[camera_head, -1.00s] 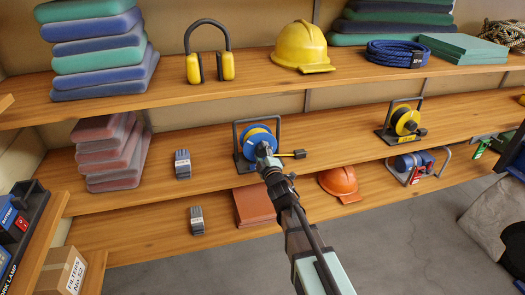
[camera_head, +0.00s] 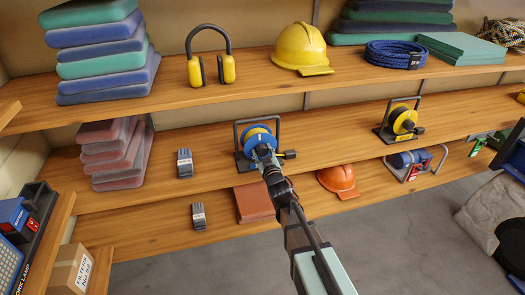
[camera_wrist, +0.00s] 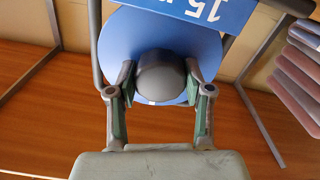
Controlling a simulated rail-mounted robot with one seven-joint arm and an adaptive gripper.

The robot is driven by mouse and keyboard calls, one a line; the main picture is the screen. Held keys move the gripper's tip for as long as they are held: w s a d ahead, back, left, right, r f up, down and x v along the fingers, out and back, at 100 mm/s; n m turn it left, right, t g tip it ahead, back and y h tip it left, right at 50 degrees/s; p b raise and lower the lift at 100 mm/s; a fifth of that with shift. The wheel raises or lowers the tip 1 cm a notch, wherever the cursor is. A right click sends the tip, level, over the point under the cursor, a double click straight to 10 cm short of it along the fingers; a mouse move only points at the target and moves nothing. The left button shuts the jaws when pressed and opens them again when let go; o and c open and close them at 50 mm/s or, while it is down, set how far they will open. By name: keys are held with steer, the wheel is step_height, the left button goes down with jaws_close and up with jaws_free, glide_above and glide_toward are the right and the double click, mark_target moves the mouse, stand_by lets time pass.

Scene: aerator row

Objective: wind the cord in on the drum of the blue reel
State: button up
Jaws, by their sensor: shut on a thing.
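The blue reel (camera_head: 254,142) stands in a dark frame on the middle shelf, with a yellow part showing on its drum. My gripper (camera_head: 263,151) reaches it from the front and covers part of it. In the wrist view, the gripper's two fingers are shut on a round grey knob (camera_wrist: 161,75) on the face of the blue disc (camera_wrist: 150,28). A dark plug-like cord end (camera_head: 290,154) sits close to the right side of the reel's frame. Any cord between it and the drum is too small to make out.
A yellow reel (camera_head: 403,121) stands farther right on the same shelf. Grey gloves (camera_head: 185,163) lie to the left. An orange helmet (camera_head: 338,179) and a brown-red stack (camera_head: 254,203) sit on the shelf below. The shelf between the two reels is mostly clear.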

steer(key=shift+m, duration=0.5)
steer(key=o, duration=1.2)
steer(key=shift+w, duration=0.1)
steer(key=shift+c, duration=0.2)
steer(key=v, duration=1.2)
